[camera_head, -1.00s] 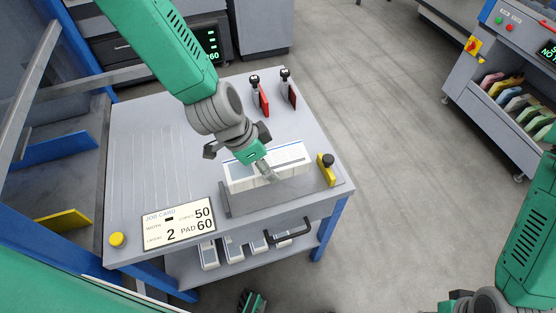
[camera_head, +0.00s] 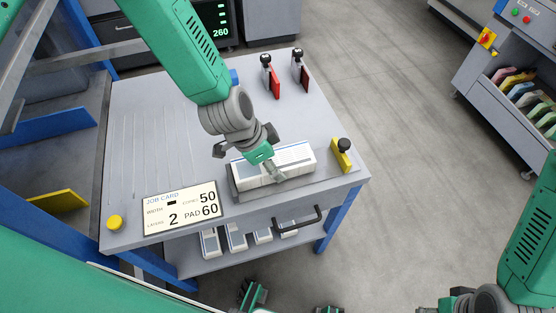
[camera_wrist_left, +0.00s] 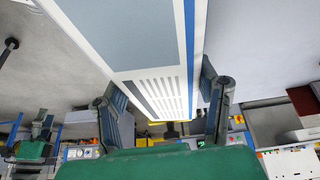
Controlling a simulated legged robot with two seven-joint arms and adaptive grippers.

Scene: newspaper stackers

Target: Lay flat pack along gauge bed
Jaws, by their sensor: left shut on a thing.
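The flat pack (camera_head: 298,156), white with a blue stripe, is in my left gripper (camera_head: 272,172) near the table's front edge. It lies lengthwise along the grey gauge bed (camera_head: 238,193), directly over it or on it; any gap beneath is hidden. In the left wrist view the pack (camera_wrist_left: 150,45) passes between the two fingers (camera_wrist_left: 163,108), which are shut on it. Its underside and much of the bed are hidden.
A yellow block with a black knob (camera_head: 341,155) stands at the bed's right end. Two red stops (camera_head: 273,82) stand farther back. The job card (camera_head: 181,208) and yellow button (camera_head: 115,222) are at front left. A black handle (camera_head: 298,221) projects below the front edge.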

